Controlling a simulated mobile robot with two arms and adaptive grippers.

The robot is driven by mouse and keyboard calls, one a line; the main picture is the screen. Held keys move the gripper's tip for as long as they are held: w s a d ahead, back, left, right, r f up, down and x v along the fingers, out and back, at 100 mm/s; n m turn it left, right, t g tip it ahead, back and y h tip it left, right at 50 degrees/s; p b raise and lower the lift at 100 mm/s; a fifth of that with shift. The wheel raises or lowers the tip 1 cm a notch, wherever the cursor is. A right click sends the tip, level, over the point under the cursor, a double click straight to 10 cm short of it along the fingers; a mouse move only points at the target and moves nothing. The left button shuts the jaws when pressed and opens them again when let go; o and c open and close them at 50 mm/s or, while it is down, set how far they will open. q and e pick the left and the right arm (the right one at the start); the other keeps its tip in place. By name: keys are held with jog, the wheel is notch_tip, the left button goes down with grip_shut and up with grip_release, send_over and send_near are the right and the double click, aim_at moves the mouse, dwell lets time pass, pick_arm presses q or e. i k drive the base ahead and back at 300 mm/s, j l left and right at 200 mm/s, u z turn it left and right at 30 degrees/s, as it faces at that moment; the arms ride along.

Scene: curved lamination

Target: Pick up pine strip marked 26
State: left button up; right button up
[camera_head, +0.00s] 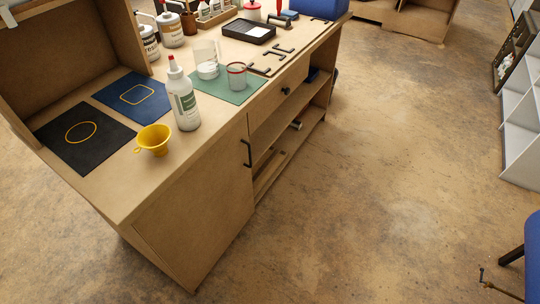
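I see no pine strip marked 26 in the head view. Some light wooden pieces lie on the open lower shelf (268,172) of the workbench, but they are too small to tell apart and no marking is readable. Neither of my grippers is in view.
The workbench (150,193) carries a white glue bottle (184,100), a yellow funnel (154,139), cups on a green mat (215,88), black and blue mats (82,150), tins and a black tray (249,31). A white rack (522,135) and blue chair (532,250) stand right. Floor between is clear.

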aim_at(269, 170)
jog(key=i+l+z, duration=0.3)
jog(key=i, duration=0.15)
jog(key=i+l+z, duration=0.35)
jog(key=i+j+z, duration=0.1)
jog(key=i+z, duration=0.2)
jog(key=i, duration=0.3)
jog(key=i+l+u, duration=0.1)
jog(key=i, duration=0.45)
jog(key=i+l+u, duration=0.1)
jog(key=i, duration=0.4)
jog(key=i+l+u, duration=0.1)
jog(key=i, duration=0.45)
jog(key=l, duration=0.1)
